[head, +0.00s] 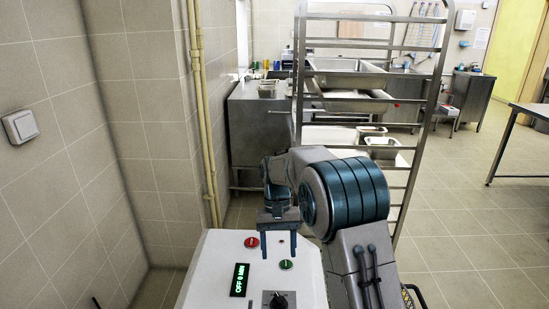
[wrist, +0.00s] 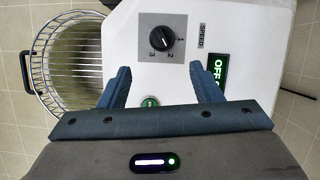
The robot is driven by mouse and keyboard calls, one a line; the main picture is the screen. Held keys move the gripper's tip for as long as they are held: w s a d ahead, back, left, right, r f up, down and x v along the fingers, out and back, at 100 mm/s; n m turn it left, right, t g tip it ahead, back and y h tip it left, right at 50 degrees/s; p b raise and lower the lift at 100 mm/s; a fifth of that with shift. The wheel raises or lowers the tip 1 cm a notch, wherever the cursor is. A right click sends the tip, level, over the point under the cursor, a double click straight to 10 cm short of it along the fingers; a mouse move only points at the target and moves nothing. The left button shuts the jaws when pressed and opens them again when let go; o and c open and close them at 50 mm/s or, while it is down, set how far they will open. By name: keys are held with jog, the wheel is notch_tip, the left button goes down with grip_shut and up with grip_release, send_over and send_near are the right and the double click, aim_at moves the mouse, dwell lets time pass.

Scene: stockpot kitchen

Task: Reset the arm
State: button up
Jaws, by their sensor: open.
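My gripper (head: 280,250) hangs fingers-down above the top of a white machine (head: 215,262) in the head view. Its two blue fingers are apart with nothing between them. In the wrist view my gripper (wrist: 159,72) also shows open and empty, and the machine's white panel (wrist: 190,17) lies beyond the fingertips. The arm is bent over the panel from the right.
The panel carries a red button (head: 251,242), a green button (head: 286,264), a lit display (head: 239,280) and a black speed dial (wrist: 162,39). A round wire guard (wrist: 40,85) sits beside it. A metal rack (head: 410,150) stands behind my arm; tiled wall is left.

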jog(key=s+d+r+t+p, duration=0.45)
jog(key=s+d+r, duration=0.65)
jog(key=s+r, duration=0.4)
jog(key=s+d+f+m+t, duration=0.1)
jog(key=s+d+t, duration=0.1)
jog(key=s, duration=0.7)
jog(key=shift+s+d+f+t+p, duration=0.2)
jog(key=shift+d+f+t+p, duration=0.15)
jog(key=shift+d+p, duration=0.1)
dwell(0.8)
